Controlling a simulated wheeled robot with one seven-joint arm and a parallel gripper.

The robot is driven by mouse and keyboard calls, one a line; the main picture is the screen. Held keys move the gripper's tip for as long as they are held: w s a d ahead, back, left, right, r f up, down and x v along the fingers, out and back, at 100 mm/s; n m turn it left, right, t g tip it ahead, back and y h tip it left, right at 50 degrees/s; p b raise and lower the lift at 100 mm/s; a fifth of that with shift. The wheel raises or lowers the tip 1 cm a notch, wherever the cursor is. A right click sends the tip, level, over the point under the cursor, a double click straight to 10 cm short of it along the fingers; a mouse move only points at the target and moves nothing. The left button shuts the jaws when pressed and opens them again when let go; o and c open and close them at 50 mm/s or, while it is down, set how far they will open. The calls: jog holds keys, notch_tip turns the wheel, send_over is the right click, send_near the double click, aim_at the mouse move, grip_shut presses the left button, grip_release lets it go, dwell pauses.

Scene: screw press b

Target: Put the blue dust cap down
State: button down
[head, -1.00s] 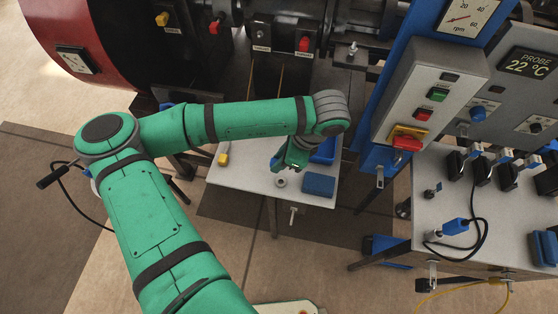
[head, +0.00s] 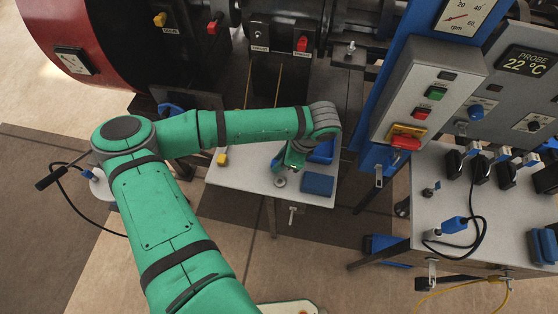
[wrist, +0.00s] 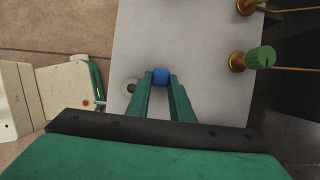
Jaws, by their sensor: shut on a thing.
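The blue dust cap (wrist: 161,76) is between the fingertips of my gripper (wrist: 161,82) in the wrist view. My gripper is shut on it, over the pale grey tabletop (wrist: 205,45). I cannot tell whether the cap touches the top. In the head view my gripper (head: 280,164) points down over the small table (head: 240,178), and the cap is hard to make out there. A grey ring (wrist: 129,88) lies on the table just left of the cap; it also shows in the head view (head: 280,182).
A blue block (head: 318,184) lies near the table's front right, with a blue tray (head: 323,151) behind it. A yellow-topped item (head: 222,159) stands at the left. Brass fittings, one with a green knob (wrist: 261,57), stand at the right of the wrist view.

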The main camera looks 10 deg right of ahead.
jog(key=c, duration=1.6)
grip_release()
jog(key=shift+w, duration=0.1)
jog(key=shift+o, duration=0.2)
jog(key=shift+w, duration=0.1)
jog(key=shift+r, duration=0.2)
jog(key=v, duration=1.1)
jog(key=shift+s+r, duration=0.25)
jog(key=shift+r, duration=0.1)
jog(key=shift+d, duration=0.15)
jog(key=shift+w, duration=0.1)
